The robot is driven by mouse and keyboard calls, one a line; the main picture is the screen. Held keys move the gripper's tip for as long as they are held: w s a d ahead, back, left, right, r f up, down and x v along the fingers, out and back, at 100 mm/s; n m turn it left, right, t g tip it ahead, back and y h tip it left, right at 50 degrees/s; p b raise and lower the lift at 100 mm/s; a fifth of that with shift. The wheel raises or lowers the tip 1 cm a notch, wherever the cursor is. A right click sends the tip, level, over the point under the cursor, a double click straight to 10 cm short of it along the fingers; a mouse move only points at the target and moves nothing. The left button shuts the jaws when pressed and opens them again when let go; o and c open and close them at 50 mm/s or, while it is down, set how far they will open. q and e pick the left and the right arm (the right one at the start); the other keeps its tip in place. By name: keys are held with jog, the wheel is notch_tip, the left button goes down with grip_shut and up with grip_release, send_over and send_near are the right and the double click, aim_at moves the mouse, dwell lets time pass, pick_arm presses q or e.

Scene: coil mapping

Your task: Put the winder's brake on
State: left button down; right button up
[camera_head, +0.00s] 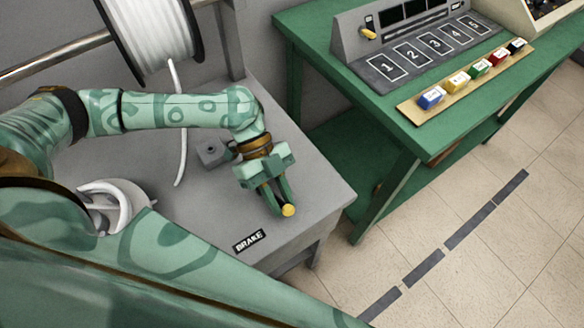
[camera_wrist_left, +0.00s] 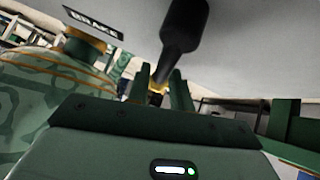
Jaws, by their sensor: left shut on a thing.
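My left gripper (camera_head: 280,202) reaches down over the grey winder bench (camera_head: 322,188) and is shut on the brake lever's yellow knob (camera_head: 288,210). In the left wrist view a black lever shaft (camera_wrist_left: 184,35) runs down to the gripper's fingers (camera_wrist_left: 158,84), with a bit of yellow between them. A "BRAKE" label (camera_head: 249,241) lies on the bench top, below and left of the knob in the head view. It also shows in the left wrist view (camera_wrist_left: 93,22). A small grey block (camera_head: 211,151) sits behind the wrist. My right gripper is out of view.
A white spool (camera_head: 155,40) hangs on a bar at the upper left, with a white strand (camera_head: 182,150) hanging down. A white coil (camera_head: 115,200) sits at left. A green table (camera_head: 320,60) holds a numbered panel (camera_head: 420,55) and several coloured blocks (camera_head: 432,97).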

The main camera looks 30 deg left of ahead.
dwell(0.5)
pick_arm(q)
jog(key=c, duration=1.3)
grip_release()
jog(key=shift+s, duration=0.1)
jog(key=shift+o, duration=0.2)
